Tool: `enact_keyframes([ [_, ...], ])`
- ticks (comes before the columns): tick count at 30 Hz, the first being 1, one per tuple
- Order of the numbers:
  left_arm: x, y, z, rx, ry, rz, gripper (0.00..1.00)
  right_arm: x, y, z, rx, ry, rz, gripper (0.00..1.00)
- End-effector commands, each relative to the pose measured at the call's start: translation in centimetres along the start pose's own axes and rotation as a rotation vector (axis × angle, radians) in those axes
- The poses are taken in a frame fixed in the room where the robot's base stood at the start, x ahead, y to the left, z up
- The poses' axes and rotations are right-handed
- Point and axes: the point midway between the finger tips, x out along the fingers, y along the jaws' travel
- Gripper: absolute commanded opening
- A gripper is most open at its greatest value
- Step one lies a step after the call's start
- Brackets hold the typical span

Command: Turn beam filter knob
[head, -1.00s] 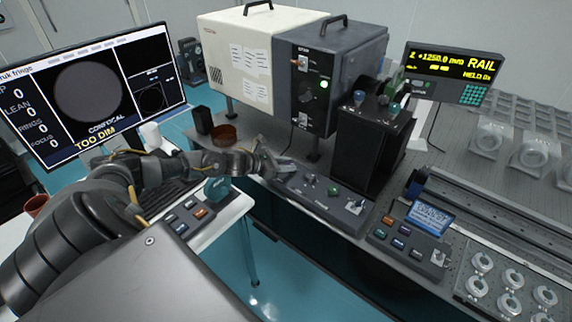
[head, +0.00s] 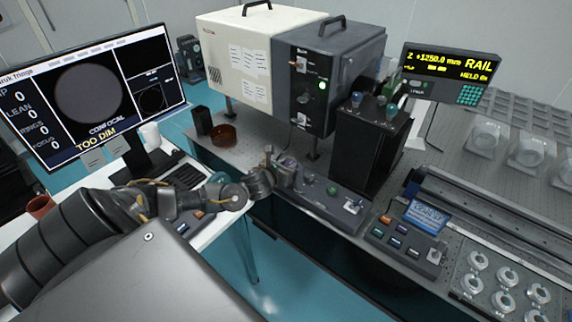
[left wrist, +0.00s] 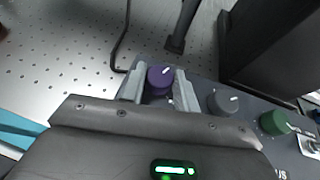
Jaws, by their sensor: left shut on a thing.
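A control panel (head: 320,207) lies along the front edge of the optical table, with a row of knobs. In the left wrist view a purple knob (left wrist: 160,76) with a white pointer line sits at the panel's left end. My left gripper (head: 290,170) is over this end; in the left wrist view its two fingers (left wrist: 160,88) are shut on the purple knob, one on each side. A grey knob (left wrist: 224,102) and a green knob (left wrist: 276,122) stand to the right, untouched. The knob labels cannot be read. My right gripper is not in view.
A black box (head: 372,150) stands close behind the panel's right half. A white and dark grey instrument (head: 300,75) stands behind. A second button panel (head: 405,240) lies to the right. The monitor (head: 95,95) reads "TOO DIM". A cable (left wrist: 122,45) runs behind the gripper.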

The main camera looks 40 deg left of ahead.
Motion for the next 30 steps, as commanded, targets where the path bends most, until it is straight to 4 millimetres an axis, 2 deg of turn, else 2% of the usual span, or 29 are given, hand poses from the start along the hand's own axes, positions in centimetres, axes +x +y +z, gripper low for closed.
enact_keyframes([
  [9, -0.1, -0.7, 0.4, -0.097, 0.002, 0.226, 0.08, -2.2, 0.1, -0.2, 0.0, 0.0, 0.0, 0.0],
  [18, 0.0, -0.7, 0.3, -0.145, 0.002, 0.352, 0.08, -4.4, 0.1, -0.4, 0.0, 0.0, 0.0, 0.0],
  [30, 0.1, -0.7, 0.0, -0.162, 0.001, 0.391, 0.07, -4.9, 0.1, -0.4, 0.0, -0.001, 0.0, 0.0],
])
